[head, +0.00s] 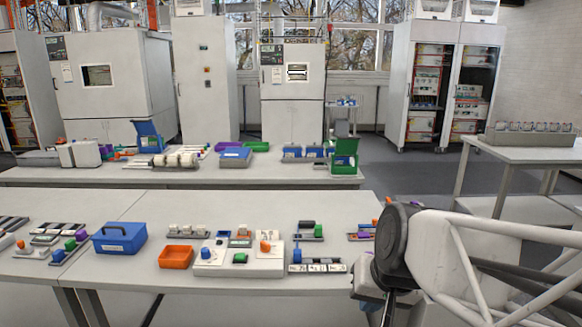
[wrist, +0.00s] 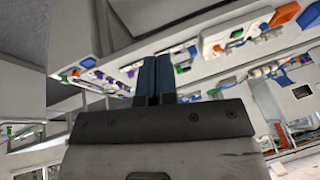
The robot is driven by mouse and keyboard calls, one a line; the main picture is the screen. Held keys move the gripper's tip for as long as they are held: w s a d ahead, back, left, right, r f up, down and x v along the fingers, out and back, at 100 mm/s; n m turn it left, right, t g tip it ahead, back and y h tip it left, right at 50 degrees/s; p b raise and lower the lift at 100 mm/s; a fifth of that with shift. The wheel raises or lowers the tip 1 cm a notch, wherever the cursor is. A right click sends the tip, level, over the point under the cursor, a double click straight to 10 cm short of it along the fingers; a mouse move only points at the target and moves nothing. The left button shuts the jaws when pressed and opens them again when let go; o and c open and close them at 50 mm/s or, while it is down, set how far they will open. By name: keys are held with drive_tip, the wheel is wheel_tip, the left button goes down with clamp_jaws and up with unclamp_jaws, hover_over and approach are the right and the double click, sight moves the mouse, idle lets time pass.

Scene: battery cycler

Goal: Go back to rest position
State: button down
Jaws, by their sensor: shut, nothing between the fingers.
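My gripper (wrist: 155,62) shows in the wrist view with its two dark blue fingers side by side and closed, with nothing held between them. The wrist view is tilted, and the workbench with its small parts lies beyond the fingertips. In the head view my arm is at the lower right, beside the right end of the front table (head: 330,205). The gripper's fingertips cannot be made out clearly there.
The front table carries a blue case (head: 119,238), an orange tray (head: 175,256), a white fixture (head: 240,260) and several small coloured parts. A rear table (head: 60,177) holds green and blue bins. A side table (head: 530,152) stands at right. Cabinets line the back.

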drive_tip(key=s+d+f+n+g+h, duration=0.1)
drive_tip(key=s+d+h, duration=0.1)
drive_tip(key=s+d, duration=0.3)
drive_tip(key=s, duration=0.2)
drive_tip(key=shift+s+d+f+g, duration=0.15)
drive_tip(key=shift+s+f+g, duration=0.2)
drive_tip(key=shift+g, duration=0.05)
